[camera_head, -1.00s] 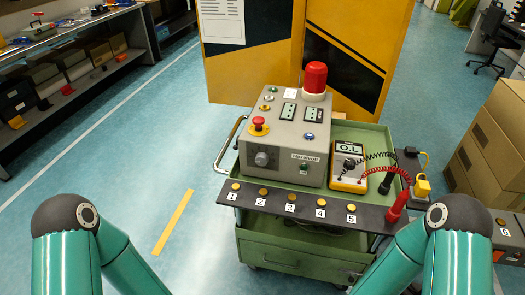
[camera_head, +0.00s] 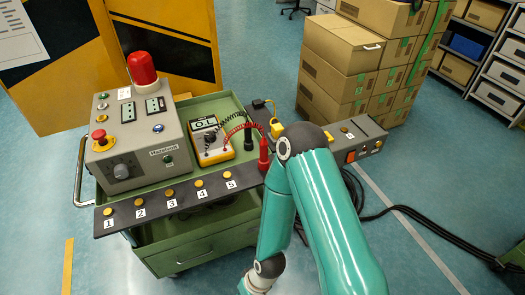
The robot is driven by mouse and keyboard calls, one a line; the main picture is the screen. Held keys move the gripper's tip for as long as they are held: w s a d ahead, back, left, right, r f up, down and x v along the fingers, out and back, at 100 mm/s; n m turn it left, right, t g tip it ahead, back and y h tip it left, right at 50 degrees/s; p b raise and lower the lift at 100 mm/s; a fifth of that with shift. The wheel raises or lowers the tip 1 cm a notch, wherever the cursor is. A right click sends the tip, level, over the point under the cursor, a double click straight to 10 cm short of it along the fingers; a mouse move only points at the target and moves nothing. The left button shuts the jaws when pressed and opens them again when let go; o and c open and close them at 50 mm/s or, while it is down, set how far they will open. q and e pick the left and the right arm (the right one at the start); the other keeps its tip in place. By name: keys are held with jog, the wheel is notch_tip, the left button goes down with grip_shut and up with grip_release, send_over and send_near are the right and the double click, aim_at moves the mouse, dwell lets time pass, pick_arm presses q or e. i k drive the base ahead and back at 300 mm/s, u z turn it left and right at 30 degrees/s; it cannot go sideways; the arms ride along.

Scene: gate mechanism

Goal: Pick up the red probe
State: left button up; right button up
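The red probe (camera_head: 263,155) stands upright at the right end of the dark numbered strip (camera_head: 185,196) on the green cart. A coiled red lead runs from it to the yellow multimeter (camera_head: 212,142). A black probe (camera_head: 249,133) stands just behind it. My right arm is bent at the right of the strip, its elbow close to the red probe in the picture. Its wrist points down at the bottom edge, and the gripper itself is out of the frame. My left arm and gripper are not in view.
A grey control box (camera_head: 140,140) with a red beacon (camera_head: 142,68) stands on the green cart (camera_head: 208,246). A dark box with buttons (camera_head: 357,138) lies right of the cart. Cardboard boxes (camera_head: 340,80) are stacked behind. Black cables (camera_head: 425,218) cross the floor at right.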

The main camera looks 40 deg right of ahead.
aim_at(264, 160)
jog(key=u, duration=0.05)
jog(key=k, duration=0.5)
jog(key=u, duration=0.65)
jog(key=i, duration=0.8)
jog(key=z, duration=2.5)
jog(key=i, duration=0.6)
jog(key=u, duration=0.05)
jog(key=k, duration=0.35)
jog(key=z, duration=0.1)
